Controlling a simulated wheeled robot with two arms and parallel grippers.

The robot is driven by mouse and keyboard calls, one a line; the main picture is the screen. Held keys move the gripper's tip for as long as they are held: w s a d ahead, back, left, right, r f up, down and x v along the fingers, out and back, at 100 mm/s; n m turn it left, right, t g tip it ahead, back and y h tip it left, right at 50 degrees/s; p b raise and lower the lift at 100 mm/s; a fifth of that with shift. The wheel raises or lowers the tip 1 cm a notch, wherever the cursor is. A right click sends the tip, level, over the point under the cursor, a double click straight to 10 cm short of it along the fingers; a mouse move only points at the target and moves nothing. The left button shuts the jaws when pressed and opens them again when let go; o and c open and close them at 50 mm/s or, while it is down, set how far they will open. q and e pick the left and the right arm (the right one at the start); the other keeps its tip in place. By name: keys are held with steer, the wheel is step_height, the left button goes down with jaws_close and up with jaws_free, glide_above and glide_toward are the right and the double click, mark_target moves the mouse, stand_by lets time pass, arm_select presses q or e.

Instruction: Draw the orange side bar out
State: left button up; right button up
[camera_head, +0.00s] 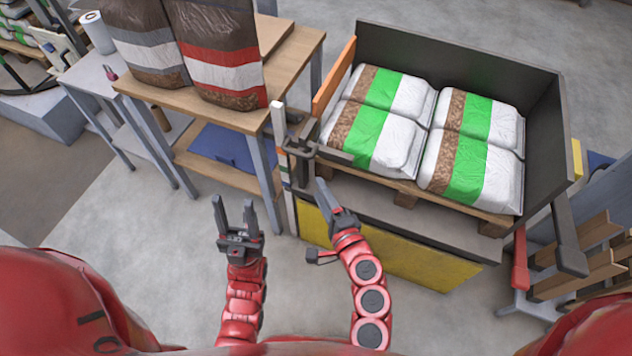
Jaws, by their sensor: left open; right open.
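The orange side bar (333,78) runs along the left side of the dark-walled pallet station (470,62), beside the bags. Its near end lies close to a grey bracket (300,148) on a pale upright post. My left gripper (234,204) is open and empty over the floor, left of the station. My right gripper (329,194) is in front of the station's near edge, below the bracket and apart from the orange bar. Its fingers are seen at a slant, and nothing shows between them.
Several green and white bags (385,95) lie on a wooden pallet (405,198). A wooden table (290,66) with brown bags (215,50) stands left of the bar, with a narrow gap between. A yellow panel (410,255) fronts the station. Floor is clear around my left gripper.

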steer(key=shift+s, duration=0.1)
steer(key=shift+c, duration=0.9)
steer(key=a+n+y, duration=0.1)
steer(key=w+a+r+n+y+b, duration=0.1)
steer(key=w+a+n+y, duration=0.1)
steer(key=a+y, duration=0.1)
steer(key=shift+w+r+g+b, duration=0.25)
steer(key=shift+r+g+b, duration=0.05)
steer(key=shift+g, duration=0.1)
jaws_close()
steer(key=d+f+n+g+y+b, duration=0.1)
steer(key=d+f+n+g+y, duration=0.15)
steer(key=d, duration=0.55)
steer(key=d+f+n+g+y+b, duration=0.2)
steer(key=d+n, duration=0.1)
steer(key=d, duration=0.5)
steer(key=x, duration=1.4)
steer(key=shift+w, duration=0.25)
